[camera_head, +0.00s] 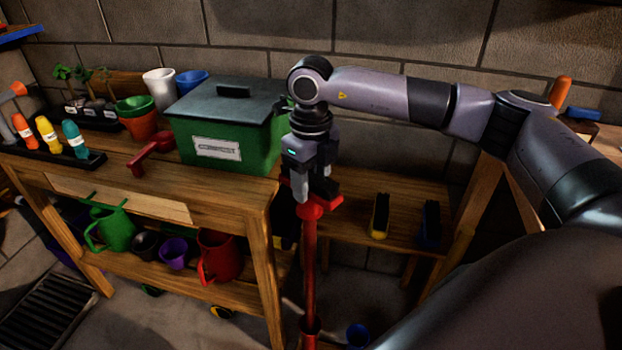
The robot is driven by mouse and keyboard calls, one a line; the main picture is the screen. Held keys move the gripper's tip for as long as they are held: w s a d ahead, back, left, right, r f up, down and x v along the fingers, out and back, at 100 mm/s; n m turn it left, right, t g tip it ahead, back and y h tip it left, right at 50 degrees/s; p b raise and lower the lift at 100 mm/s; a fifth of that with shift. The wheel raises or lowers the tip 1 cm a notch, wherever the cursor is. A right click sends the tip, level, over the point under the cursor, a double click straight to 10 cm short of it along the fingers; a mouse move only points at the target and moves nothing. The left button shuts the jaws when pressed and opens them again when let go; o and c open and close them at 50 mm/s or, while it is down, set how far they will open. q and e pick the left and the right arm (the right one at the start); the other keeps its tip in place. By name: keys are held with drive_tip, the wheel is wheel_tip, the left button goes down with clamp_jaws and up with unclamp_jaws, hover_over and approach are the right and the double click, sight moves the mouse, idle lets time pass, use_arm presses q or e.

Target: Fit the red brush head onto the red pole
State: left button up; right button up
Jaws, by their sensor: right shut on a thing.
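The red pole (309,262) stands upright in front of the low wooden bench, its lower end in a dark red-rimmed holder (310,337). My right gripper (314,188) points down at the top of the pole. It is shut on the red brush head (333,201), which is mostly hidden by the fingers. The red head is right at the pole's top end and appears to touch it. I cannot tell whether it is seated on the pole or only resting there. My left gripper is out of view.
A yellow brush head (380,215) and a blue one (430,222) lie on the low bench (350,232). A green box (208,143), a red scoop (150,155) and stacked pots (138,120) stand on the workbench at left. A blue cup (358,336) is on the floor.

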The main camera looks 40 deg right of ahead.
drive_tip(key=shift+f+b, duration=0.9)
drive_tip(key=shift+f, duration=0.4)
drive_tip(key=o, duration=1.2)
drive_tip(key=shift+c, duration=0.2)
wheel_tip(320, 180, up, 7)
drive_tip(key=shift+r, duration=0.1)
